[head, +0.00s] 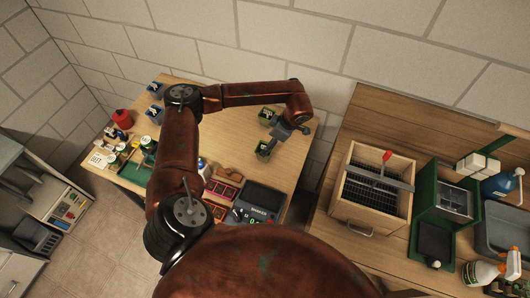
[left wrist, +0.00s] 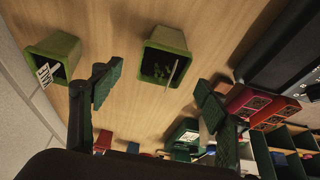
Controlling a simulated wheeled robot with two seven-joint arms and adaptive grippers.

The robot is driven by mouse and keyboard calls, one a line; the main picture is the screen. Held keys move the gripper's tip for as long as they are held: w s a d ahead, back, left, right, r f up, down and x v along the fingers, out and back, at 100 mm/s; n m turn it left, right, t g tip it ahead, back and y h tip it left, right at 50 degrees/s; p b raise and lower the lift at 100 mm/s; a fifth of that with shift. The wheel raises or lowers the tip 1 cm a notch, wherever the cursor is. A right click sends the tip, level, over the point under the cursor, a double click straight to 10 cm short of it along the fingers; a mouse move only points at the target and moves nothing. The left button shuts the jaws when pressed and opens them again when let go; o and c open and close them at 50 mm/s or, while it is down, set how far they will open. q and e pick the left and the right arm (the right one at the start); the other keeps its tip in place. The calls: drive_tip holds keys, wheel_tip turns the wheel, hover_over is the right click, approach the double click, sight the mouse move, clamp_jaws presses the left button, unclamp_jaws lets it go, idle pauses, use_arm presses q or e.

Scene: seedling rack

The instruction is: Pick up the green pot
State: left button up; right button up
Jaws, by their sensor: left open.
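Two green pots stand on the wooden table in the head view, one farther back (head: 266,117) and one nearer (head: 264,151). My left gripper (head: 278,137) is beside them, near the right edge of the table. In the left wrist view, one green pot (left wrist: 168,40) with a small seedling and a pale stick lies ahead, between the lines of the fingers. The other pot (left wrist: 54,47), with a white label, is to the left. My left gripper (left wrist: 158,84) is open, with nothing between its fingers. My right gripper is not in view.
A black scale (head: 262,201) and red trays (head: 222,189) are near the table's front. A red can (head: 123,117) and dark pots (head: 155,88) stand at the left. Another bench with a wooden box (head: 345,210) is at the right. Tabletop behind the pots is clear.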

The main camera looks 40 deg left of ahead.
use_arm(q)
drive_tip(key=p+x, duration=0.1)
drive_tip(key=x, duration=0.4)
drive_tip(key=shift+s, duration=0.15)
drive_tip(key=shift+d, duration=0.1)
drive_tip(key=c, duration=1.4)
